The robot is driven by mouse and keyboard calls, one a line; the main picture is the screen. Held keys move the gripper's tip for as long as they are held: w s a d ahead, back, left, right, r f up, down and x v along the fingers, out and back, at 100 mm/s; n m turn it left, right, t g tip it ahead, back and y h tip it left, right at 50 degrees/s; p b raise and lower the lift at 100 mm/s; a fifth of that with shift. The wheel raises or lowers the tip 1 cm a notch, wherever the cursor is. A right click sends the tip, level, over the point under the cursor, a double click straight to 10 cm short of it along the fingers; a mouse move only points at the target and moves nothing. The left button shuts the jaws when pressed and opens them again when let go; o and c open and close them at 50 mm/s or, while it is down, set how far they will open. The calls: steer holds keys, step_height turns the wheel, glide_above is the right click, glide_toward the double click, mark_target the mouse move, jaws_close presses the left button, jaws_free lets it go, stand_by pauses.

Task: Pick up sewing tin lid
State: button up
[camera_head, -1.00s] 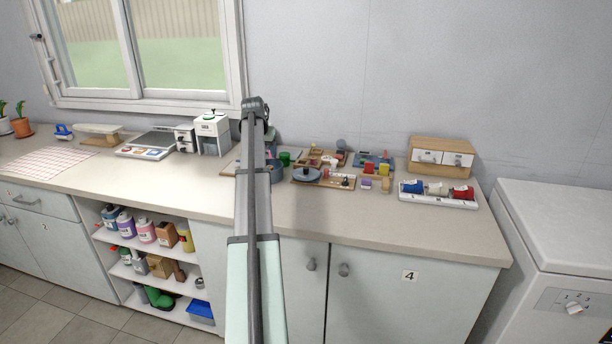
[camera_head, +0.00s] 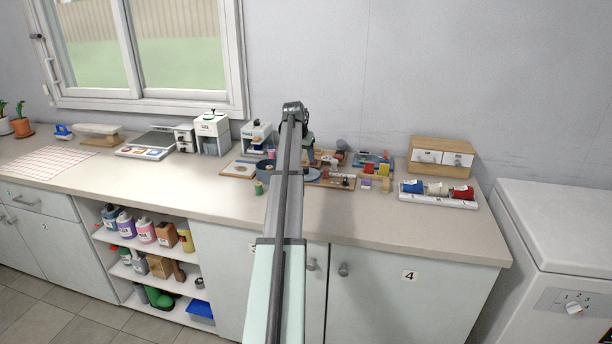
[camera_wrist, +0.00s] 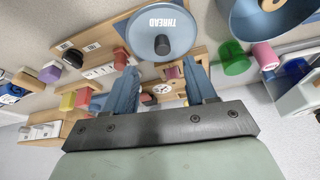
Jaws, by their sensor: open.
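The sewing tin lid (camera_wrist: 148,38) is a round blue-grey disc with a dark knob and the word THREAD. In the wrist view it is at the top middle, on a wooden board. In the head view the lid (camera_head: 313,174) shows just right of my arm, which partly hides it. The open blue tin (camera_wrist: 268,18) is at the upper right of the wrist view, beside the lid. My gripper (camera_wrist: 160,70) is open and empty, its blue fingers spread and apart from the lid. In the head view my arm mostly hides the gripper.
Wooden boards with several small blocks surround the lid. A green spool (camera_wrist: 234,60) and a pink spool (camera_wrist: 265,56) stand near the tin. The front counter edge is clear.

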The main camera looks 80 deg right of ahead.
mark_target(306, 168)
steer(key=shift+w+x, duration=0.1)
steer(key=shift+x, duration=1.6)
steer(key=shift+w+x, duration=0.15)
steer(key=shift+x, duration=1.5)
steer(key=shift+d, duration=0.1)
jaws_close()
